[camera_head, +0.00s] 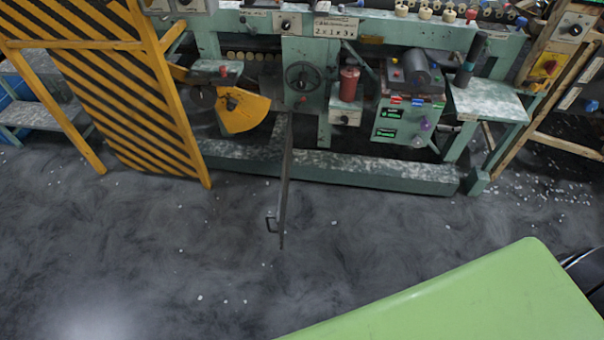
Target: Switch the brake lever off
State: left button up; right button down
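A long, thin dark bar (285,185) sticks out from the green machine (330,168) towards me, over the floor. It has a small loop handle (271,223) near its free end. It looks like the brake lever, but no label on it can be read. Its inner end meets the machine below a dark handwheel (302,76). Neither of my grippers is in view, and nothing is touching the bar.
A yellow-and-black striped panel (110,85) stands at the left. A yellow curved guard (241,110) is left of the bar. A control box (403,118) is to its right. Grey floor (140,255) around the bar is mostly clear, with small white bits.

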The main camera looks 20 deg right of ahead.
aim_at(300, 103)
jog(key=i+j+z, duration=0.15)
jog(key=z, duration=0.25)
jog(key=i+j+z, duration=0.1)
jog(key=j+z, duration=0.55)
jog(key=z, duration=0.2)
jog(key=j, duration=0.45)
jog(key=k+j+z, duration=0.1)
jog(key=j, duration=0.4)
jog(key=k+j, duration=0.15)
jog(key=j, duration=0.3)
jog(key=k, duration=0.25)
jog(key=z, duration=0.05)
